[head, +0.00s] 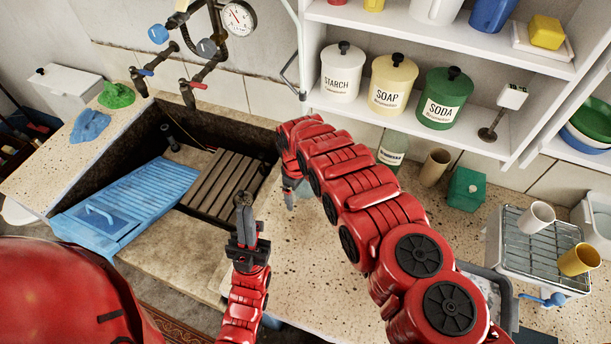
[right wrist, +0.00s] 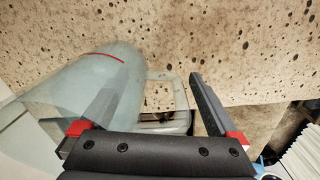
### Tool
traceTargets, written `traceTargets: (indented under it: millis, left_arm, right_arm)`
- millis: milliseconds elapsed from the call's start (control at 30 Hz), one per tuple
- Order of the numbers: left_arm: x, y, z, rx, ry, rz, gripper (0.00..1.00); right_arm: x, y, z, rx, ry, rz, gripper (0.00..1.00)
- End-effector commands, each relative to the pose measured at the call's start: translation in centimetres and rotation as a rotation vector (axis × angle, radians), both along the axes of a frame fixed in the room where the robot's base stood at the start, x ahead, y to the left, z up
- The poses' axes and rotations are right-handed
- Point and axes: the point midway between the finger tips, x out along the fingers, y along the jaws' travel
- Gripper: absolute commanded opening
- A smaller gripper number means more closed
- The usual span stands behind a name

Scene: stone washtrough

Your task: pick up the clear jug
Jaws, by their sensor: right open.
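The clear jug (right wrist: 75,85), pale and see-through with a red line near one end, fills the left of the right wrist view. Its handle (right wrist: 182,100) lies between the fingers of my right gripper (right wrist: 150,105). This gripper is open; its left finger shows dimly through the jug's clear wall, its right finger is beyond the handle. I cannot tell whether either finger touches the jug. In the head view my right arm hides most of the jug and the hand. My left gripper (head: 243,208) points upward in front of the trough, apparently empty; its finger gap is unclear.
The stone trough (head: 140,135) holds a blue washboard (head: 130,195) and a slatted rack (head: 228,180). A bottle (head: 393,150), a brown cup (head: 435,166) and a green box (head: 466,188) stand behind my right arm. A wire rack (head: 530,240) with mugs is at right.

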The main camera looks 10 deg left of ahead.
Motion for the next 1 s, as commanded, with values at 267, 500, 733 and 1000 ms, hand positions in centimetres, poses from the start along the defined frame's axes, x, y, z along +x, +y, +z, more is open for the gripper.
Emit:
traceTargets:
  millis: [267,500,733,1000]
  left_arm:
    - [0.0,0.0,-0.02,0.0,0.0,0.0,0.0]
    - [0.0,0.0,-0.02,0.0,0.0,0.0,0.0]
    - [0.01,0.0,-0.02,0.0,0.0,0.0,0.0]
    - [0.0,0.0,0.0,0.0,0.0,0.0,0.0]
  right_arm:
    - [0.02,-0.02,-0.01,0.0,0.0,-0.001,0.82]
    - [0.03,-0.02,-0.02,0.0,0.001,-0.001,0.39]
    - [0.02,-0.05,-0.05,0.0,0.002,-0.001,0.0]
    - [0.06,-0.06,0.0,-0.001,0.001,-0.001,0.0]
